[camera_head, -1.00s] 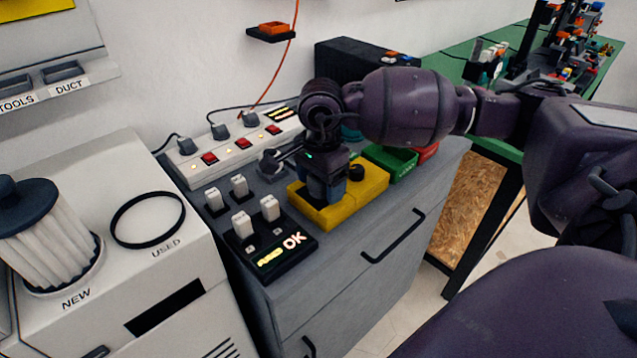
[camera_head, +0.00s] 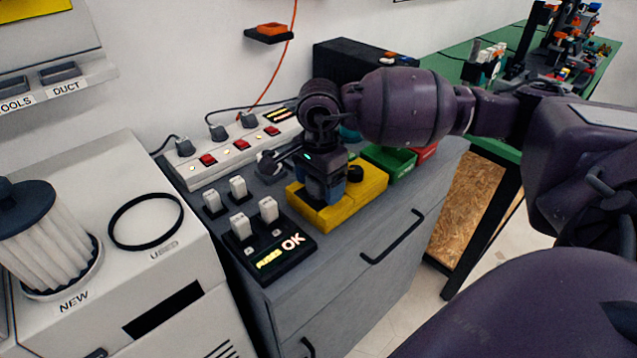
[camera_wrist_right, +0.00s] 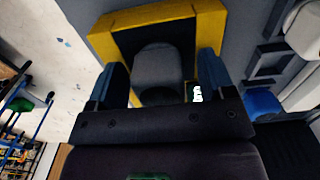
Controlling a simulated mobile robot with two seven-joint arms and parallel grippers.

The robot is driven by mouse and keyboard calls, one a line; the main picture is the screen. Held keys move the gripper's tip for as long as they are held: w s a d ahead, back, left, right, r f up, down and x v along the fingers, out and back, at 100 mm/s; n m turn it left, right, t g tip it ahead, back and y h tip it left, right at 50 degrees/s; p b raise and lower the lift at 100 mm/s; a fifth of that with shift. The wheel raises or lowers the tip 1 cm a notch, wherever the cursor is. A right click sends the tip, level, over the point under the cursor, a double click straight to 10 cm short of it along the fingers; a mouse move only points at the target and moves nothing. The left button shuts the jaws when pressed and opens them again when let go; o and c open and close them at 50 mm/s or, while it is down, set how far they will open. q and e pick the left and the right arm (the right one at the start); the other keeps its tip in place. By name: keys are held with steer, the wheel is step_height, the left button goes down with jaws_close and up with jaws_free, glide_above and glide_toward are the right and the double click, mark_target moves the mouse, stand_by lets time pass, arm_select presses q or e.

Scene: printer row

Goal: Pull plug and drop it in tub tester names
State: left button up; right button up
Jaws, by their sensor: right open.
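The yellow tester (camera_head: 373,185) sits on the grey cabinet top, partly hidden under my right gripper (camera_head: 325,192). In the right wrist view the tester's yellow frame (camera_wrist_right: 150,14) surrounds a dark recess. A dark grey rounded plug (camera_wrist_right: 158,68) stands there between the two blue fingertips. My right gripper (camera_wrist_right: 161,80) is open, with a finger on each side of the plug; gaps show beside it. A small screen with a green edge (camera_wrist_right: 197,93) is partly covered and its text is unreadable. A green tub (camera_head: 392,161) and a red tub (camera_head: 428,151) stand behind the tester. My left gripper is out of view.
A white power strip (camera_head: 236,150) with several black plugs lies along the wall. A black fuse panel (camera_head: 270,262) reading OK is at the cabinet's front left. White housing with a filter (camera_head: 45,235) and black ring (camera_head: 146,221) stands left. A black box (camera_head: 350,62) is behind my arm.

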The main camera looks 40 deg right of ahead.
stand_by(0.3)
steer(key=c, duration=1.2)
steer(key=shift+r, duration=0.15)
jaws_close()
steer(key=shift+c, duration=1)
jaws_free()
steer(key=shift+r+p, duration=0.3)
steer(key=shift+r, duration=0.5)
steer(key=shift+r+p, duration=0.4)
steer(key=shift+r, duration=0.65)
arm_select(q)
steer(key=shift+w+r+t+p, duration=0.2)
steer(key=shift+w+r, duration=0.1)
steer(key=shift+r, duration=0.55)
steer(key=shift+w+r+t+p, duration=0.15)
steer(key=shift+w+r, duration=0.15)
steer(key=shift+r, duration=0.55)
arm_select(e)
steer(key=shift+r, duration=1.05)
